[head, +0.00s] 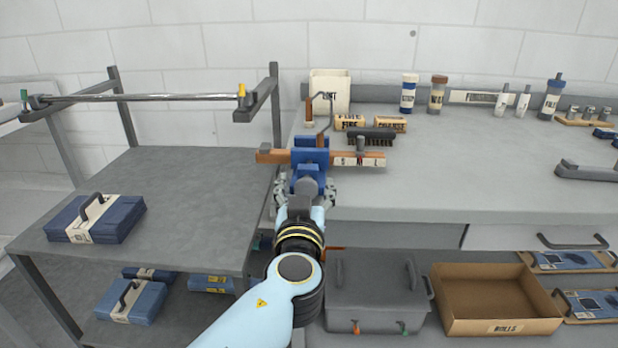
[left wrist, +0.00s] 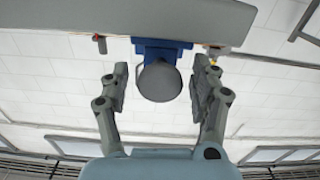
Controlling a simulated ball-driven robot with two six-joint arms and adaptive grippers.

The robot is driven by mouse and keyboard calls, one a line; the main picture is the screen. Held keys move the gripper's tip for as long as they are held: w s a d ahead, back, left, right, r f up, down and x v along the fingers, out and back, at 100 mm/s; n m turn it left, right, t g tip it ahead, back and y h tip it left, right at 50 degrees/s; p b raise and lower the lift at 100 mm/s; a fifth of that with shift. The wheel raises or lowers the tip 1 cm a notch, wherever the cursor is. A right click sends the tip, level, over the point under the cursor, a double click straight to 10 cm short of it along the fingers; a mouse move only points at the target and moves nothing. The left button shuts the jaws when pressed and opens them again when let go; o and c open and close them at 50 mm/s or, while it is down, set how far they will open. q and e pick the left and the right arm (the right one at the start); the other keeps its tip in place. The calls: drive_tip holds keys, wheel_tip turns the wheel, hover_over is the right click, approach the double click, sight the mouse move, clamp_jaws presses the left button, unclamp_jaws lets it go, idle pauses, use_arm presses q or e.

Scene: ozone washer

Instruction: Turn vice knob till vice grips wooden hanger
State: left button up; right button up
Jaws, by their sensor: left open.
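The blue vice (head: 309,157) is mounted at the left front edge of the grey workbench. Its round grey knob (head: 307,187) faces me; the knob (left wrist: 158,81) also shows in the left wrist view, below the blue vice body (left wrist: 160,46). The wooden hanger (head: 272,156) lies across the vice with its hook pointing up; whether the jaws touch it is hidden. My left gripper (head: 306,193) is open at the vice. In the left wrist view its two fingers (left wrist: 160,84) stand on either side of the knob, with a gap visible on each side. My right gripper is not in view.
Bottles (head: 408,93) stand at the back. A grey side table (head: 185,185) with a blue case (head: 95,219) is left. A grey bin (head: 376,295) and cardboard box (head: 497,325) sit below the bench.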

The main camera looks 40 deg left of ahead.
use_arm(q)
drive_tip(key=shift+c, duration=0.3)
drive_tip(key=c, duration=1.1)
drive_tip(key=shift+c, duration=0.2)
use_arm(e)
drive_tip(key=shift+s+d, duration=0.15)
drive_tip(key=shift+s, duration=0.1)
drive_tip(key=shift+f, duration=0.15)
